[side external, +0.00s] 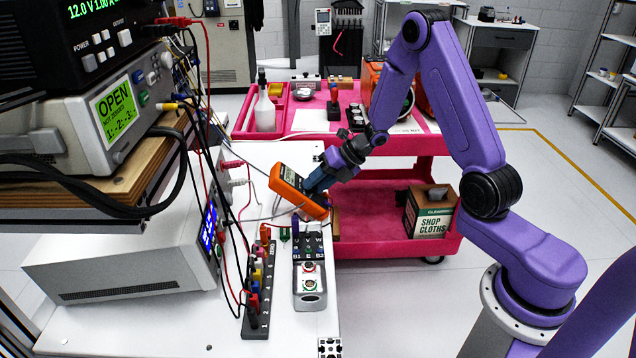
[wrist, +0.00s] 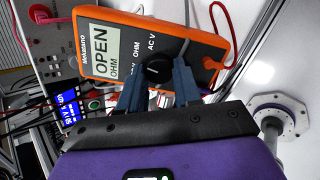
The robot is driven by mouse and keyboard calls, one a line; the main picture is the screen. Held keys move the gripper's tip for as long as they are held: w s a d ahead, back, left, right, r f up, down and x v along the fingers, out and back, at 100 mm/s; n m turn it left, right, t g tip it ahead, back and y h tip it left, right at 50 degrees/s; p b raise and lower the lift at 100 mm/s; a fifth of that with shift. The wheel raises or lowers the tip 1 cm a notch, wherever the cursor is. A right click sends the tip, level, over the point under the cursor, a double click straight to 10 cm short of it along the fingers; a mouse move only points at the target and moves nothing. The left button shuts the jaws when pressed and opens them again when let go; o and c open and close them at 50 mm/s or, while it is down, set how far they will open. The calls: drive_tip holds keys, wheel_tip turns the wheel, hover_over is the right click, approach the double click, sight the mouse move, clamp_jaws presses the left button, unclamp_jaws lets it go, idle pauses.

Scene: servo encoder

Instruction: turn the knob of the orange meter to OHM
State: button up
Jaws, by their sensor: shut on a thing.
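The orange meter (side external: 300,192) leans back, tilted, on the white bench in the side external view. In the wrist view the meter (wrist: 205,45) fills the upper middle, and its display (wrist: 95,52) reads OPEN with OHM below. The black round knob (wrist: 157,71) is between the two blue fingers of my gripper (wrist: 158,80), which are shut on it. My gripper (side external: 318,180) reaches the meter's face from the right. Printed labels OHM and AC V show beside the knob; the fingers hide other markings. I cannot clearly read the knob's pointer.
A terminal strip (side external: 257,318) and a small grey button box (side external: 310,288) stand in front of the meter. Stacked instruments (side external: 95,110) with hanging cables are at left. A pink cart (side external: 380,205) stands behind at right. A red lead (wrist: 222,18) runs from the meter.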

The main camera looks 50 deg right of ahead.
drive_tip(key=shift+m, duration=0.8)
drive_tip(key=shift+a, duration=0.1)
drive_tip(key=o, duration=1)
drive_tip(key=shift+o, duration=0.2)
drive_tip(key=shift+r, duration=0.1)
drive_tip(key=v, duration=1.7)
drive_tip(key=shift+s, duration=0.2)
